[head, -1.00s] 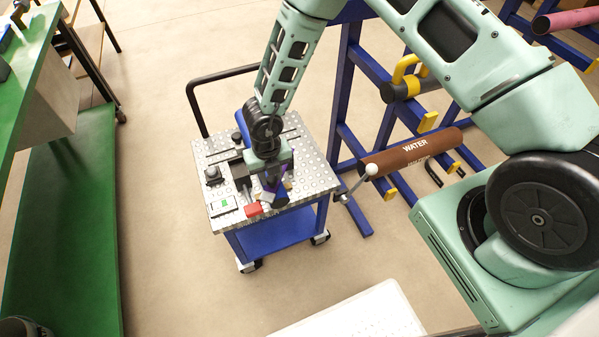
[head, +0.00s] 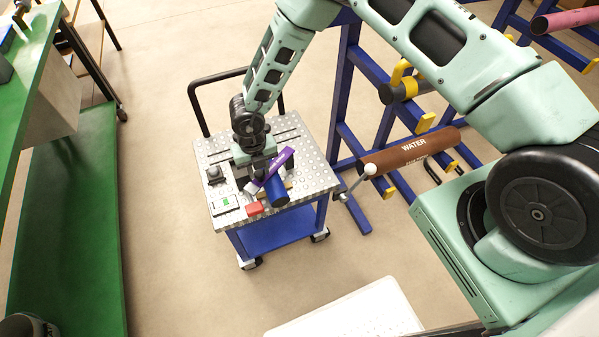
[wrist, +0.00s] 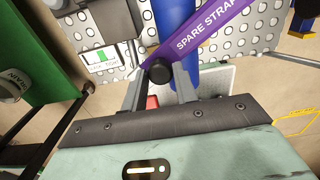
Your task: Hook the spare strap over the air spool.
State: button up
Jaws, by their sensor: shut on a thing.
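The purple spare strap (head: 278,168) shows its lettering in the wrist view (wrist: 205,36). My gripper (head: 258,180) is above the cart top, and its fingers show in the wrist view (wrist: 160,88). They are shut on the strap's black round knob (wrist: 159,71). The strap slants up and right from the fingers and crosses in front of a blue cylinder (head: 277,193), also in the wrist view (wrist: 175,18). I cannot tell whether strap and cylinder touch. No label shows on the cylinder, so I cannot confirm it is the air spool.
The cart's dotted metal top (head: 315,175) also carries a red block (head: 254,209) and a white box with a green square (head: 225,204). The blue pipe rack (head: 347,90) stands right, with a brown WATER pipe (head: 400,155). A green bench (head: 75,200) stands left.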

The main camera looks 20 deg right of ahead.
jog(key=shift+a, duration=0.15)
jog(key=shift+w+a, duration=0.25)
jog(key=shift+w, duration=0.45)
jog(key=shift+w+a, duration=0.25)
jog(key=shift+w, duration=0.4)
jog(key=shift+w+a, duration=0.25)
jog(key=shift+w, duration=0.45)
jog(key=shift+w+a+b, duration=0.1)
jog(key=shift+w+b, duration=0.25)
jog(key=shift+w, duration=0.75)
jog(key=shift+o, duration=1.2)
jog(key=shift+w, duration=0.2)
jog(key=o, duration=0.5)
jog(key=shift+s+r, duration=0.1)
notch_tip(320, 180, up, 7)
jog(key=p, duration=0.5)
jog(key=shift+p, duration=0.4)
